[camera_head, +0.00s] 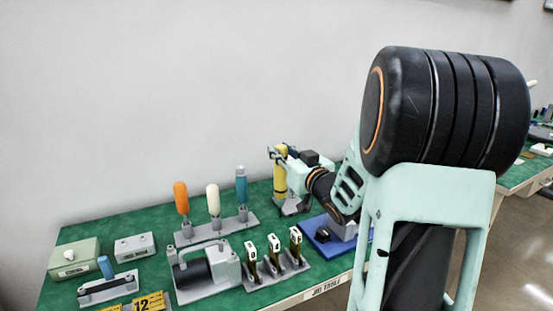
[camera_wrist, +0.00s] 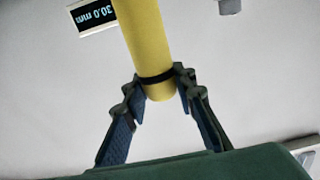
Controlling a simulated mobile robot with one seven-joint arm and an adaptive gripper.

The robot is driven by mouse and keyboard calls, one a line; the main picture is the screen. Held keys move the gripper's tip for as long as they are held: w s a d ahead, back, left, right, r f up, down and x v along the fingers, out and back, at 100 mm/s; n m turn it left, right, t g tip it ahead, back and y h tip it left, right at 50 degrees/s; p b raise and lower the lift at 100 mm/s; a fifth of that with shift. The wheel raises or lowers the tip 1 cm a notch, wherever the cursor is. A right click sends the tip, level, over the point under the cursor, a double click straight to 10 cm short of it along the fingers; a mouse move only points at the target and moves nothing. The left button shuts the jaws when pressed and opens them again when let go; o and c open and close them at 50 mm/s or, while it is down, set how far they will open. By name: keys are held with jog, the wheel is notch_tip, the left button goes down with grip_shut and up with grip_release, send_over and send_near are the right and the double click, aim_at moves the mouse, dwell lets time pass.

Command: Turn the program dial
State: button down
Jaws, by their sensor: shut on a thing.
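My gripper (camera_head: 279,153) is at the back of the green table, at a yellow cylinder (camera_head: 280,178) that stands upright on a grey base. In the wrist view my gripper (camera_wrist: 160,84) has its two fingers on either side of the yellow cylinder (camera_wrist: 143,38), near the end with a black band. It is shut on this cylinder. A small display (camera_wrist: 94,16) beside the cylinder reads 30.0 mm, upside down. I cannot pick out a program dial for certain in either view. My arm covers the right part of the table in the head view.
A rack with an orange handle (camera_head: 181,197), a white handle (camera_head: 213,197) and a blue handle (camera_head: 241,185) stands left of my gripper. A grey pump-like unit (camera_head: 207,271), small boxes and upright clips (camera_head: 274,249) stand in front. A blue tray (camera_head: 318,240) lies under my arm.

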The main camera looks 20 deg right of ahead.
jog(key=shift+a+f, duration=0.1)
jog(key=shift+f, duration=0.55)
jog(key=shift+s, duration=0.1)
jog(key=shift+f+b, duration=0.2)
jog(key=shift+b, duration=0.15)
jog(key=c, duration=1.6)
grip_release()
jog(key=shift+r, duration=0.15)
jog(key=s+p, duration=0.1)
jog(key=s, duration=1.1)
jog(key=shift+d, duration=0.2)
